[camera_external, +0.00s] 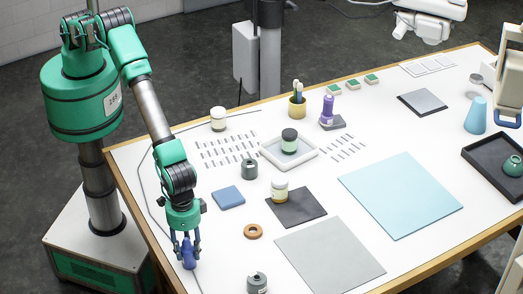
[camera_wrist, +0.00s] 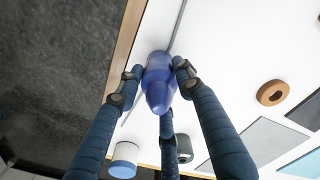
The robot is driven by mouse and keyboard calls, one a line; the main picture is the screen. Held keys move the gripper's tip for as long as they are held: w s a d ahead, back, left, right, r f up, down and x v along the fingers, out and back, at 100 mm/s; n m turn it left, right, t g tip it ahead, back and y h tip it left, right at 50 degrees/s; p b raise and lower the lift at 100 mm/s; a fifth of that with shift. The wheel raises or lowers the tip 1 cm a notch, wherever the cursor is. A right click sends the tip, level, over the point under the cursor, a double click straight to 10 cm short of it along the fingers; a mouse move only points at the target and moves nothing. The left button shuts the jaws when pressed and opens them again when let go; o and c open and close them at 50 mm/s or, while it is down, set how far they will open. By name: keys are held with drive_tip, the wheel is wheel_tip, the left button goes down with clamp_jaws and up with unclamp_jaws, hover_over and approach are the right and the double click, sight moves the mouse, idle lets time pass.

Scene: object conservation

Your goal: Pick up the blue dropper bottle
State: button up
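The blue dropper bottle (camera_external: 188,252) is at the near left edge of the white table, below my gripper (camera_external: 187,246). In the wrist view the bottle (camera_wrist: 158,80) points its rounded tip toward the camera. The dark blue fingers of my gripper (camera_wrist: 158,72) stand around it, with two fingertips against its left and right sides. A third finger shows below the tip. My gripper looks shut on the bottle. I cannot tell whether its base touches the table.
A brown ring (camera_external: 253,231), a blue pad (camera_external: 228,197) and a grey jar (camera_external: 257,283) stand nearby on the right. A thin grey cable (camera_external: 157,190) runs along the left table edge.

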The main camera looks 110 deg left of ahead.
sight(186, 239)
drive_tip(key=c, duration=0.5)
drive_tip(key=shift+r, duration=0.2)
drive_tip(key=shift+r+b, duration=0.35)
drive_tip(key=shift+r, duration=1.3)
drive_tip(key=s+a+b, duration=0.1)
drive_tip(key=s+a, duration=0.2)
drive_tip(key=s, duration=0.1)
drive_tip(key=s+a+r+b, duration=0.1)
drive_tip(key=s+a, duration=0.3)
drive_tip(key=s+a+b, duration=0.1)
drive_tip(key=s+a, duration=0.2)
drive_tip(key=s, duration=0.1)
drive_tip(key=shift+s+a+r, duration=0.1)
drive_tip(key=shift+a+r, duration=0.05)
drive_tip(key=shift+r, duration=0.05)
